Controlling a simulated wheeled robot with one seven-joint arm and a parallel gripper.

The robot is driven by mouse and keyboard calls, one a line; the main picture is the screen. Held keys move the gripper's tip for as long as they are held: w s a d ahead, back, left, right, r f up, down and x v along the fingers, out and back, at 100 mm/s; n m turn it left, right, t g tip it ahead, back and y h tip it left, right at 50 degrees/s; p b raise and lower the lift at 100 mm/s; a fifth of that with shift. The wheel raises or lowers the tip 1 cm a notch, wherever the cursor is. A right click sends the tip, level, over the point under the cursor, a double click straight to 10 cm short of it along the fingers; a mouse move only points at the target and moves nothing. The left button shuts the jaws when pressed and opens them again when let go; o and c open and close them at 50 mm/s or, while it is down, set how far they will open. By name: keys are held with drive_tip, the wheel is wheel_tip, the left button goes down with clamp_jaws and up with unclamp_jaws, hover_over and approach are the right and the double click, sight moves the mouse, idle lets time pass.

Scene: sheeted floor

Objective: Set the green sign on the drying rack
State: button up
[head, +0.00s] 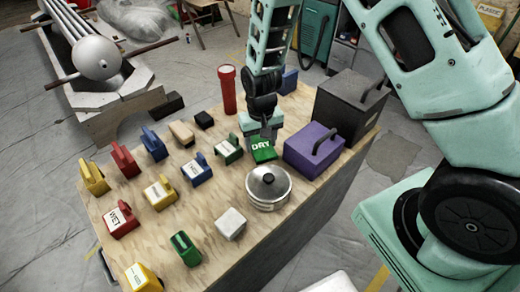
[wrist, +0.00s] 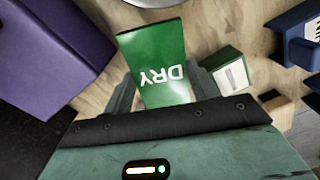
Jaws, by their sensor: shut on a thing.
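The green sign (head: 263,151) with white "DRY" lettering is held by my gripper (head: 262,138) above the wooden worktop, between a silver pot and a purple box. In the wrist view the sign (wrist: 155,50) sits between the two fingers of my gripper (wrist: 162,92), its lettering upside down. The gripper is shut on it. I cannot tell for sure which thing is the drying rack; a stand with long metal bars (head: 65,22) is at the upper left, beyond the worktop.
The worktop (head: 180,220) carries several coloured blocks, some labelled, left of the sign. The silver pot (head: 268,192), purple box (head: 312,148), black box (head: 345,108) and red cylinder (head: 228,92) stand close around it. Sheeted floor (head: 45,180) lies open at left.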

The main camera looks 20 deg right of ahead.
sight(261, 145)
drive_tip(key=shift+f, duration=2.05)
drive_tip(key=shift+f, duration=0.15)
drive_tip(key=o, duration=1)
drive_tip(key=shift+c, duration=0.2)
